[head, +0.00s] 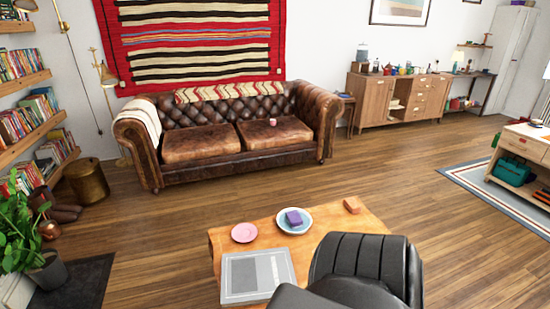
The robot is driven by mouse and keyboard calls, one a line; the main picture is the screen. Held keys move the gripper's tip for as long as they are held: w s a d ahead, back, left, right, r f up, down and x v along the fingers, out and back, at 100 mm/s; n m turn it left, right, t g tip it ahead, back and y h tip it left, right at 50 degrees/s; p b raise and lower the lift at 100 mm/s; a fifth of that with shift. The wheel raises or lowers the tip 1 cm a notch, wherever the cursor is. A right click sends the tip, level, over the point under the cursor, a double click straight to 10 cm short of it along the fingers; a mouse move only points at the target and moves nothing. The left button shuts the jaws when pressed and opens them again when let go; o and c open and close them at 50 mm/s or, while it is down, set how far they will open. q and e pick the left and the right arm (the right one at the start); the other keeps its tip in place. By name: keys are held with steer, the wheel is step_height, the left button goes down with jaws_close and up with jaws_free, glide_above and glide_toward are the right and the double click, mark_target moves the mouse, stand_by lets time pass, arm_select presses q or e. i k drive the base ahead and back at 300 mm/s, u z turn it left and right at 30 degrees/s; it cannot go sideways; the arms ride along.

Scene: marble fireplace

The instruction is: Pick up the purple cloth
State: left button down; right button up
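The purple cloth (294,217) looks like a small folded block. It sits on a round plate (285,228) with a white rim and a blue inside, on the wooden table (330,222) in the lower middle of the head view. Neither of my grippers is in view, so I cannot see their state or where they are relative to the cloth.
A pink plate (244,232), a grey book (257,275) and a small orange-brown block (352,205) are on the table. A black ribbed chair (362,264) covers its near right side. A brown leather sofa (228,137) stands behind, with open wooden floor (400,190) between.

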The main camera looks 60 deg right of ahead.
mark_target(294, 221)
steer(key=i, duration=2.35)
steer(key=z, duration=2.7)
